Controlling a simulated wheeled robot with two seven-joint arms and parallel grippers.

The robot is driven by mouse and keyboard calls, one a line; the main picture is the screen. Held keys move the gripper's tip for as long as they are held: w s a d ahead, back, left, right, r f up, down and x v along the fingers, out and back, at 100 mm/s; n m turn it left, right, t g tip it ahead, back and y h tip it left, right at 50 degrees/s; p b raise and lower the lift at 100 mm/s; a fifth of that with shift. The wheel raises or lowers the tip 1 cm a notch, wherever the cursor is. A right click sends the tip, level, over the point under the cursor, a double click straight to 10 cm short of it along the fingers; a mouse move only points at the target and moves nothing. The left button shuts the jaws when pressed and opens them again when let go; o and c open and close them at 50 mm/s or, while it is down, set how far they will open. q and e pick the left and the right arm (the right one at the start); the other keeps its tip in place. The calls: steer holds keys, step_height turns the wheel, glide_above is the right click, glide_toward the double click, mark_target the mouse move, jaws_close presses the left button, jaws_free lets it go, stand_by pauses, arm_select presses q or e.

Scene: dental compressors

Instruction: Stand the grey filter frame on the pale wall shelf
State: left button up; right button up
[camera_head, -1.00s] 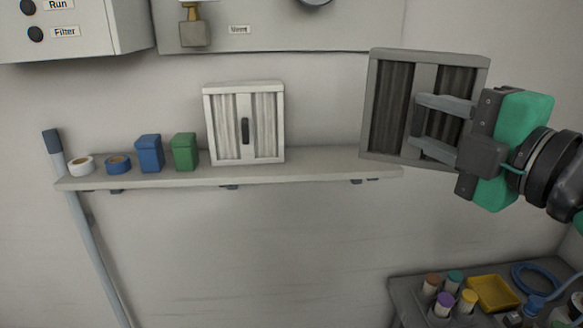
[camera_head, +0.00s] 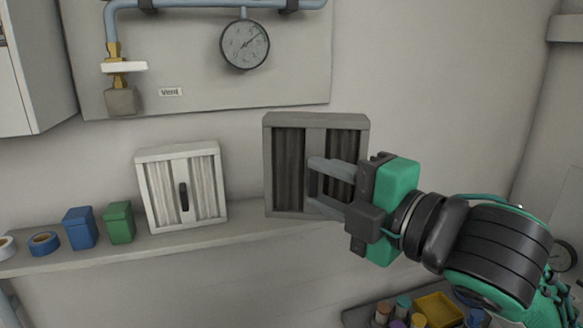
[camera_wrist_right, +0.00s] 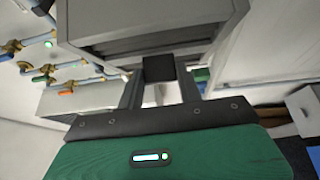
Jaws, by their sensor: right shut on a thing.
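The grey filter frame (camera_head: 316,121), with dark pleated panels, is upright in the head view, in front of the wall near the right part of the pale wall shelf (camera_head: 250,230). My right gripper (camera_head: 318,183) is shut on it at its front middle, coming in from the right. The frame's lower edge appears at about shelf height; I cannot tell whether it touches. The right wrist view shows the frame (camera_wrist_right: 150,25) close beyond the fingers, with a dark block between them. My left gripper is not in view.
A white filter (camera_head: 181,190) stands on the shelf, left of the grey frame with a small gap. Further left are a green bin (camera_head: 119,223), a blue bin (camera_head: 80,229) and tape rolls (camera_head: 44,243). A gauge (camera_head: 245,45) and pipe are above. A yellow tray (camera_head: 438,308) is below right.

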steer(key=shift+w+a+r+p, duration=0.2)
steer(key=shift+w+p, duration=0.4)
steer(key=shift+p, duration=1.15)
steer(key=shift+w+a+r+p, duration=0.15)
steer(key=shift+w+p, duration=0.45)
steer(key=shift+p, duration=1.1)
steer(key=w+a+p, duration=0.4)
steer(key=w, duration=0.7)
steer(key=f+p, duration=0.3)
steer(key=f, duration=0.4)
steer(key=shift+d+f, duration=0.15)
steer(key=shift+d, duration=0.05)
steer(key=shift+f, duration=0.2)
steer(key=o, duration=0.7)
steer(key=shift+f, duration=0.15)
steer(key=o, duration=0.4)
